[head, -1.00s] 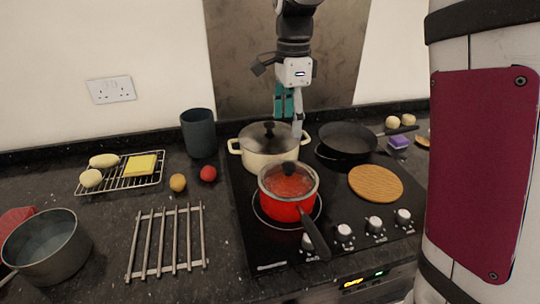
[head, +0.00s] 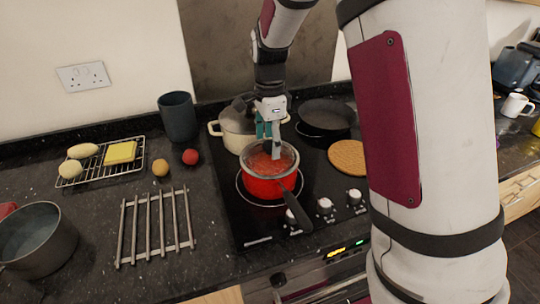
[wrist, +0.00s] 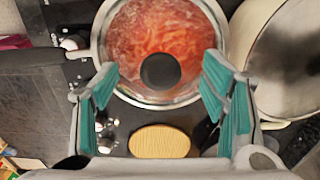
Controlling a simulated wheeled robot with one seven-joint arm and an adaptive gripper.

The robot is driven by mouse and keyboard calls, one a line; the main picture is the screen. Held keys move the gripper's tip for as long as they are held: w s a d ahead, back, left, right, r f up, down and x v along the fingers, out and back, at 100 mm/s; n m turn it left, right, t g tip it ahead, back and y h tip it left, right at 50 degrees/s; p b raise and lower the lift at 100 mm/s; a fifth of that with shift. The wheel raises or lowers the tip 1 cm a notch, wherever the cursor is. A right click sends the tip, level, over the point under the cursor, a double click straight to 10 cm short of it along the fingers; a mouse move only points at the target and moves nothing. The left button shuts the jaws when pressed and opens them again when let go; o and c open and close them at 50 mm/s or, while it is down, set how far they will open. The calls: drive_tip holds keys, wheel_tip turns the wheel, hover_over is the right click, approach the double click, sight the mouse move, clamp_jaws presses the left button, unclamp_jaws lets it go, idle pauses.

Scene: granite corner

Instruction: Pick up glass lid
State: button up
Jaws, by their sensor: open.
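A glass lid (head: 287,157) sits on the red saucepan (head: 262,189), with red contents showing through it. In the wrist view the lid (wrist: 130,40) shows from above, its round black knob (wrist: 160,71) centred between my fingers. My gripper (head: 269,145) is open and empty above the saucepan, its teal-padded fingers pointing down on either side of the knob in the picture. I cannot tell how far the fingertips are above the lid. In the head view the knob is hidden behind the gripper.
A lidded cream pot (head: 229,133) stands just behind the saucepan. A dark pan (head: 327,116) and a round wooden board (head: 348,157) are to the right. The saucepan's black handle (head: 296,210) points to the front. A metal rack (head: 157,228) lies left of the hob.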

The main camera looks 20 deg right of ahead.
drive_tip(key=shift+f, duration=0.7)
clamp_jaws()
